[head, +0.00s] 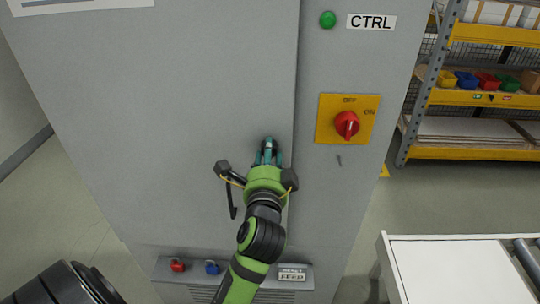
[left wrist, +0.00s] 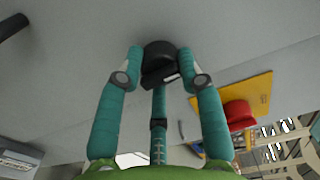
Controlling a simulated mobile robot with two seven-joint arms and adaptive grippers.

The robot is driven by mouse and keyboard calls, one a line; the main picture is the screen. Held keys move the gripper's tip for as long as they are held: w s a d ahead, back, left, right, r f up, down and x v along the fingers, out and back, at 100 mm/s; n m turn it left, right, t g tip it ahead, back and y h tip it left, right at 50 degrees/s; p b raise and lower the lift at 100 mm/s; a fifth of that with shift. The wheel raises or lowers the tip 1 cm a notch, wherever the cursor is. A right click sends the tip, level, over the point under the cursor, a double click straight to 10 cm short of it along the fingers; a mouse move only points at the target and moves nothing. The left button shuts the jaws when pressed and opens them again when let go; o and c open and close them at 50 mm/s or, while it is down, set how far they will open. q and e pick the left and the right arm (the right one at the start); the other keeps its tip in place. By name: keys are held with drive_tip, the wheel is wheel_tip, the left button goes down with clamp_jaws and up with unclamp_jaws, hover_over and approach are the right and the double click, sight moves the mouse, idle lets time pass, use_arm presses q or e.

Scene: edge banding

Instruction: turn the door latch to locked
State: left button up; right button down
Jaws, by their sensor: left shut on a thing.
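The door latch is a small black knob (left wrist: 160,58) on the grey cabinet door (head: 180,120). It shows between my left fingers in the left wrist view, with a pale mark at its lower edge. My left gripper (head: 268,150) is against the door near its right edge, and it also shows in the left wrist view (left wrist: 161,66). Its teal fingers are shut on the latch, one on each side. In the head view the gripper hides the latch. I cannot tell which way the latch is turned. My right gripper is not in view.
A red rotary switch (head: 347,124) on a yellow plate (head: 327,132) is right of the gripper. A black handle (head: 232,205) is left of it. Red (head: 178,266) and blue (head: 212,267) padlocks are low on the cabinet. A white-topped table (head: 450,270) is at lower right.

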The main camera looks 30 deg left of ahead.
use_arm(q)
drive_tip(key=shift+a+r+n, duration=0.15)
drive_tip(key=shift+r+n, duration=0.15)
drive_tip(key=o, duration=1.1)
drive_tip(key=shift+s, duration=0.1)
drive_tip(key=shift+o, duration=0.2)
drive_tip(key=shift+s+a+f, duration=0.1)
drive_tip(key=shift+a+f, duration=0.05)
drive_tip(key=shift+a, duration=0.05)
drive_tip(key=v, duration=0.7)
drive_tip(key=shift+s+d, duration=0.2)
